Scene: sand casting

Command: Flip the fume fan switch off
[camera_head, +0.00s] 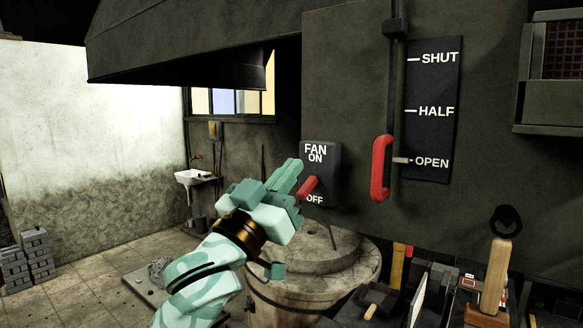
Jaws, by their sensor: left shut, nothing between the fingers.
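The fan switch box (327,160) is a dark box on the dark panel, marked FAN ON at the top and OFF at the bottom. Its red lever (308,187) sticks out toward the lower left, just above the OFF mark. My left gripper (294,172), pale green, is shut and empty just left of the box, its fingers close beside the lever. I cannot tell whether they touch it. My right gripper is not in view.
A red damper handle (381,168) hangs right of the switch, by a SHUT, HALF, OPEN scale (432,110). A round lidded barrel (322,270) stands below. Tools, including a wooden-handled one (494,275), stand at the lower right. Floor at left is largely free.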

